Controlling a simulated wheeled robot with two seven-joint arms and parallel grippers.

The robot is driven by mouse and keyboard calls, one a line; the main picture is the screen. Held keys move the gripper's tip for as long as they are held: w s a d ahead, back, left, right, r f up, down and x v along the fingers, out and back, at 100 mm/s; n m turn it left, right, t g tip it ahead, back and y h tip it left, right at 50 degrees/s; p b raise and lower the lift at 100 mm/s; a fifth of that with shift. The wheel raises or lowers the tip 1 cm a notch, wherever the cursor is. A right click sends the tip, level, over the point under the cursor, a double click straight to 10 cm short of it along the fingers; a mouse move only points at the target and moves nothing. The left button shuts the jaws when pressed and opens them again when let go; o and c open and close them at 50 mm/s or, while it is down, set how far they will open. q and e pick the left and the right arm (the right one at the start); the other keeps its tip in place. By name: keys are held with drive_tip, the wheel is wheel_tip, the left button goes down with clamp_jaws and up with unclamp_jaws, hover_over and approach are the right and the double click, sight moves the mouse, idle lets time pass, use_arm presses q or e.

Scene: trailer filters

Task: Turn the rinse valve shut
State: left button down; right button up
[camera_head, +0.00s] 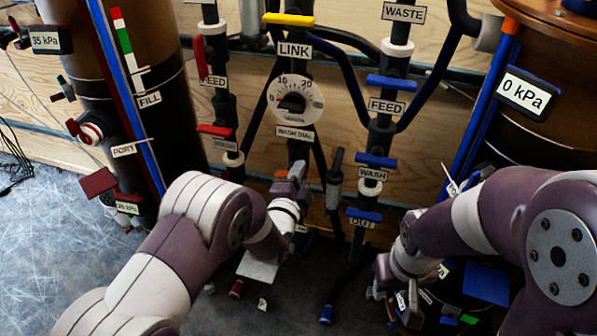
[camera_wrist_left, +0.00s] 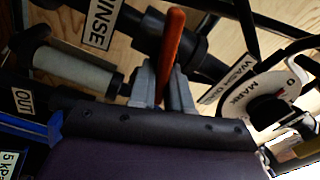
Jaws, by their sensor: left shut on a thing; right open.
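The rinse valve's orange handle (camera_wrist_left: 171,48) stands up between the fingers of my left gripper (camera_wrist_left: 165,82) in the left wrist view. The gripper is shut on it. The RINSE label (camera_wrist_left: 101,24) is beside it, by a black pipe, and the handle looks to lie across that pipe. In the head view, a small orange part of the handle (camera_head: 283,174) shows beside my left gripper (camera_head: 296,182), below the wash dial; the gripper hides the rest. My right gripper (camera_head: 382,282) is low at the right, away from the valve; it is open.
The wash dial (camera_head: 294,101) is just above my left gripper. A grey-sleeved pipe (camera_head: 334,188) stands close to its right. Blue-handled WASH (camera_head: 375,160) and OUT (camera_head: 364,215) valves are further right. Tanks with gauges flank the panel.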

use_arm(q)
drive_tip(key=shift+f+m, duration=0.2)
drive_tip(key=shift+m, duration=0.7)
drive_tip(key=shift+f+m, duration=0.2)
drive_tip(key=shift+m, duration=0.7)
drive_tip(key=c, duration=1.2)
unclamp_jaws()
drive_tip(key=shift+o, duration=0.2)
drive_tip(key=shift+s, duration=0.1)
drive_tip(key=shift+s, duration=0.3)
drive_tip(key=p+v, duration=0.3)
drive_tip(key=v, duration=0.9)
